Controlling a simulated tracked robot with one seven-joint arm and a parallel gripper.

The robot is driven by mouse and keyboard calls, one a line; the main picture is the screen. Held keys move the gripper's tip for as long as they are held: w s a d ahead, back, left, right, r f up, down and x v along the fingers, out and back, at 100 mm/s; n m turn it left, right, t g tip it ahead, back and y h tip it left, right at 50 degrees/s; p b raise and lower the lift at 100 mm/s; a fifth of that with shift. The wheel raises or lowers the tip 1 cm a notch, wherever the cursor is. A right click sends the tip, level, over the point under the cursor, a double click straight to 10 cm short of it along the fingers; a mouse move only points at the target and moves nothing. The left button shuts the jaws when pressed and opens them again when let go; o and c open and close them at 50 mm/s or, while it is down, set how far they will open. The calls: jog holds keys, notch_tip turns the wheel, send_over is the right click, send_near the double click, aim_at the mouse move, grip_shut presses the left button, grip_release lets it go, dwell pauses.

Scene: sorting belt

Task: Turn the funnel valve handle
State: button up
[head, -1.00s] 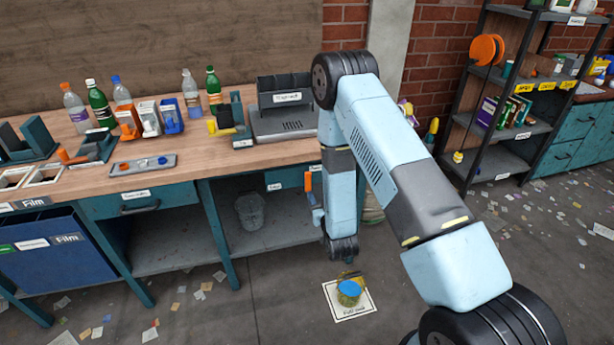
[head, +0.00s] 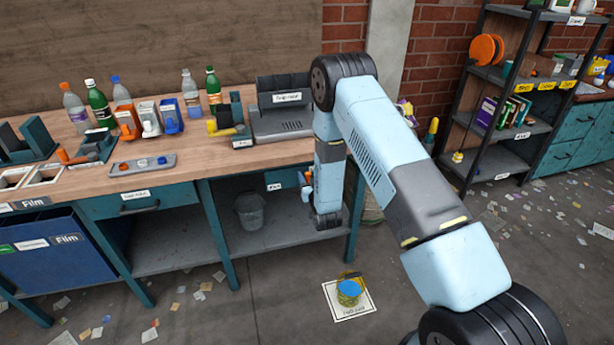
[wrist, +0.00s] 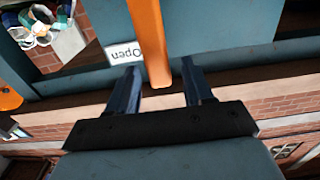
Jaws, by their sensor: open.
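In the wrist view, the orange valve handle (wrist: 148,38) is a straight bar hanging in front of a teal-blue panel. A white "Open" label (wrist: 123,53), upside down in the picture, sits beside it. My gripper (wrist: 160,73) is open, with one dark finger on each side of the bar's lower end. I see no clear contact between the fingers and the bar. In the head view, my lower arm hangs in front of the bench's right end and hides most of the handle and my fingers.
The workbench (head: 165,190) carries bottles, small bins and a grey tray (head: 141,165). A grey bucket (head: 250,211) stands on its lower shelf. A blue-topped container (head: 349,291) stands on a floor mat in front. A dark shelf rack (head: 510,130) is at the right.

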jog(key=shift+w+a, duration=0.2)
jog(key=shift+w, duration=0.45)
jog(key=shift+c, duration=0.2)
grip_shut()
